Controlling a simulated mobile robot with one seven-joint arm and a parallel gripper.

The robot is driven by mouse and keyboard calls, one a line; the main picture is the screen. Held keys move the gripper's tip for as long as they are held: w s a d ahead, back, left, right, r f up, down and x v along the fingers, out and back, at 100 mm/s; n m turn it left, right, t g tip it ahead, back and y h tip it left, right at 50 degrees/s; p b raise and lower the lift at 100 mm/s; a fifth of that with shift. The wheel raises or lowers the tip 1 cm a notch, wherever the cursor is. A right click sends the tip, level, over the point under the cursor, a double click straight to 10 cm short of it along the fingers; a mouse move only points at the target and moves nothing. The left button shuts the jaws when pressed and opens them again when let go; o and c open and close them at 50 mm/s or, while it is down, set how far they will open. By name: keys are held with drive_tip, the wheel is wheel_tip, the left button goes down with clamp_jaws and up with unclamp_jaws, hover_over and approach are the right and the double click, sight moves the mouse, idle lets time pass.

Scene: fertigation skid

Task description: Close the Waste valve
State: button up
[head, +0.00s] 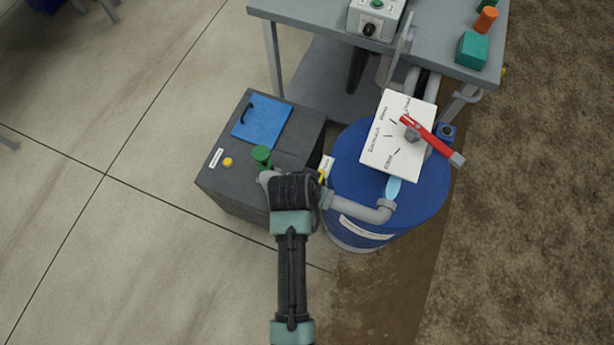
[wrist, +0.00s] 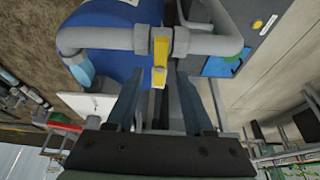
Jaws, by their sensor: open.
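A valve with a yellow lever (wrist: 160,62) sits on a grey pipe (wrist: 105,38) in the wrist view. The lever appears to lie across the pipe and points toward my gripper. In the head view only a bit of the yellow lever (head: 322,177) shows beside my wrist; a white tag (head: 327,165) there is too small to read. My gripper (wrist: 157,92) is open, its fingers on either side of the lever's near end in the picture. I cannot tell whether they touch it. In the head view my wrist hides the fingers.
The pipe enters a blue drum (head: 430,195). A grey tank (head: 222,185) with a blue lid (head: 262,121) and green knob (head: 262,154) stands left.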

drive_tip(key=v, duration=1)
drive_tip(key=shift+r, duration=0.1)
